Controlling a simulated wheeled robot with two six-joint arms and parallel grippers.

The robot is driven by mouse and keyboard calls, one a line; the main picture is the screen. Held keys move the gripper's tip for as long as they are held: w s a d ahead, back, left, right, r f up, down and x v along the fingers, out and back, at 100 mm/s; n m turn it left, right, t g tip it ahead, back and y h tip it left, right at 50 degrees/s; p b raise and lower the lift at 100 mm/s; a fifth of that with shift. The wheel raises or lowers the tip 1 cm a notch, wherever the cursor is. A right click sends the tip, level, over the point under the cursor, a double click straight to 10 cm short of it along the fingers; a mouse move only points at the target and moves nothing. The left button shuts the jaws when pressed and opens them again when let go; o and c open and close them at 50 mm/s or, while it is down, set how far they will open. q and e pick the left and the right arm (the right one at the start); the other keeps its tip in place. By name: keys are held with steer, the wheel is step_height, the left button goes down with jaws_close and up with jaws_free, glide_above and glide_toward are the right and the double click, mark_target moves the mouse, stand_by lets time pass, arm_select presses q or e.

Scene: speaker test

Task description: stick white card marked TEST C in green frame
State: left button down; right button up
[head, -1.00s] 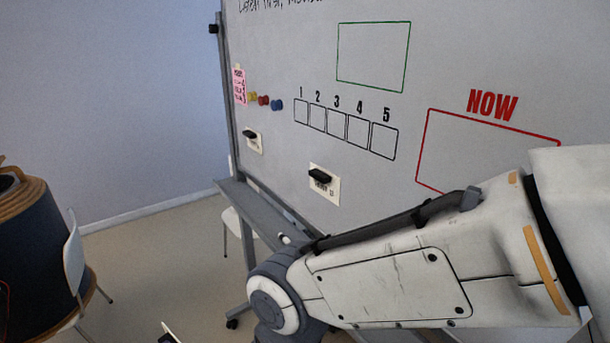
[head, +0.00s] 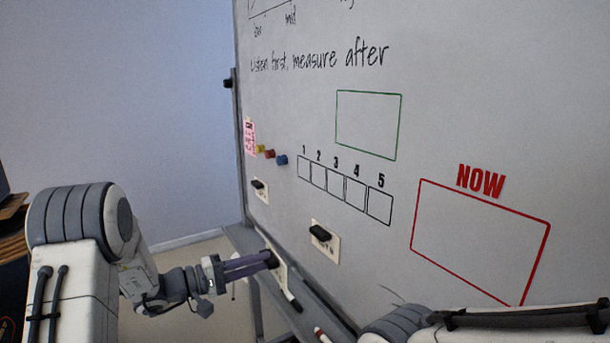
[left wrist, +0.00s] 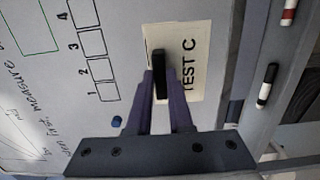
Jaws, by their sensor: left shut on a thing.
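The white card marked TEST C (left wrist: 188,62) shows in the left wrist view, with a black handle (left wrist: 158,72) on its face. My left gripper (left wrist: 161,80) is shut on this handle, one purple finger on each side. In the head view the gripper (head: 262,261) holds the card (head: 281,272) low, near the whiteboard's bottom edge; I cannot tell whether the card touches the board. The empty green frame (head: 368,125) is drawn on the board, above and right of the gripper. Part of the frame shows in the left wrist view (left wrist: 57,48). My right gripper is not in view.
Two other cards with black handles, a left one (head: 264,196) and a right one (head: 333,248), are on the board. Numbered boxes (head: 345,188), a red NOW frame (head: 548,235) and coloured magnets (head: 270,154) lie around. Markers (head: 292,300) rest on the ledge (head: 245,238).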

arm_select(q)
steer(key=s+d+r+p, duration=0.15)
steer(key=d+r, duration=0.25)
steer(key=r, duration=0.7)
steer(key=s+d+r+t+p, duration=0.1)
steer(key=s+d+r, duration=0.15)
steer(key=r, duration=0.95)
steer(key=s+d+r+p, duration=0.15)
steer(key=d+r, duration=0.25)
steer(key=r, duration=0.7)
steer(key=shift+n+y, duration=0.3)
steer(key=shift+n, duration=0.1)
steer(key=shift+p+x, duration=0.3)
steer(key=shift+x, duration=3.6)
steer(key=shift+w+d, duration=0.1)
steer(key=shift+d, duration=0.5)
steer(key=shift+c, duration=1.7)
jaws_free()
